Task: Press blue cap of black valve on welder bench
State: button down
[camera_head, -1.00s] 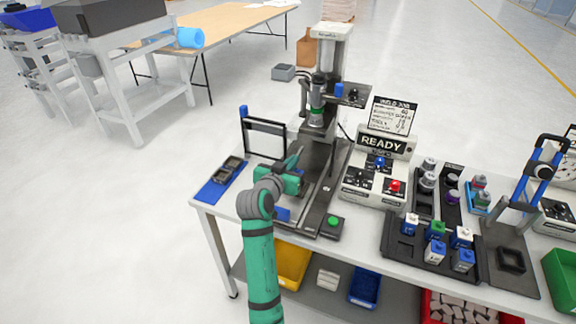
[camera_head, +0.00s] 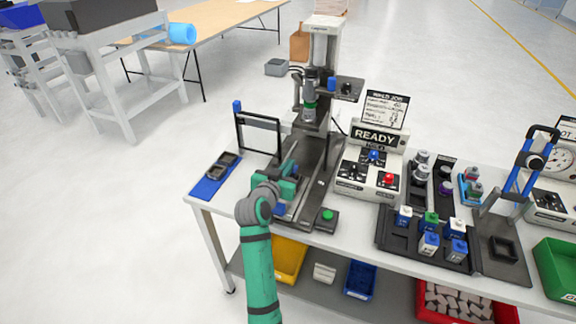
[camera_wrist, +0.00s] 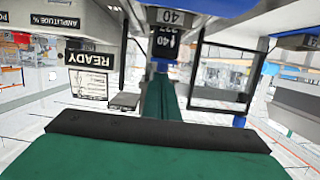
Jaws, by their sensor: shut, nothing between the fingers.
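In the head view a blue-capped piece (camera_head: 332,84) stands on a dark bracket at the right of the welder column (camera_head: 324,50), with a small black fitting (camera_head: 346,89) beside it. I cannot tell which part is the black valve. My green gripper (camera_head: 289,172) is low over the near end of the welder bed, left of centre, below and in front of that bracket. Its fingers are together and empty. In the wrist view my green gripper body (camera_wrist: 165,102) points toward the welder; contact at the tip cannot be seen.
A dark upright frame (camera_head: 257,119) with a blue-topped post stands left of my gripper. The READY control box (camera_head: 345,180) with blue and red buttons is to the right. A green button (camera_head: 328,215) sits at the front. A black tray (camera_head: 383,240) holds capped bottles further right.

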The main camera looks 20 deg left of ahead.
jog(key=shift+d+f, duration=0.1)
jog(key=shift+f, duration=0.85)
jog(key=shift+r, duration=0.1)
notch_tip(320, 180, up, 6)
jog(key=f, duration=0.1)
jog(key=v, duration=1)
jog(key=shift+r, duration=0.45)
